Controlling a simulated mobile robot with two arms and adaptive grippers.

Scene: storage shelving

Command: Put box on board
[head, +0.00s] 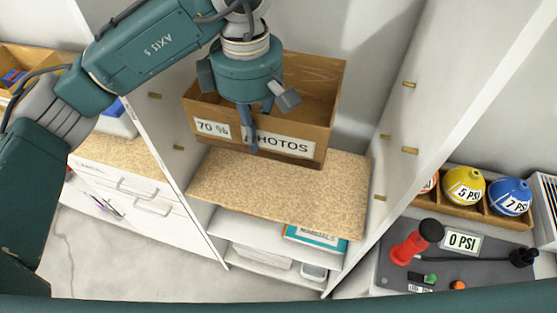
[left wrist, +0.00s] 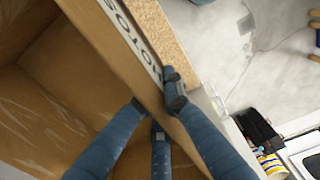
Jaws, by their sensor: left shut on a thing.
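The box (head: 310,95) is an open brown box with a "PHOTOS" label and a "70 %" tag on its front. In the head view it is in the white shelving unit, over the back part of the speckled tan board (head: 280,190). I cannot tell whether its base touches the board. My left gripper (head: 258,125) comes from above and is shut on the box's front wall, with fingers on both sides of it. In the left wrist view the fingers (left wrist: 160,110) straddle the box wall (left wrist: 125,60). The board also shows there (left wrist: 165,35). My right gripper is not in view.
White side panels with wooden pegs (head: 410,150) flank the board on both sides. A lower shelf holds a teal-edged book (head: 315,238). Drawers (head: 130,190) stand at left. At right are yellow (head: 463,187) and blue (head: 510,196) balls and a red pump (head: 408,250).

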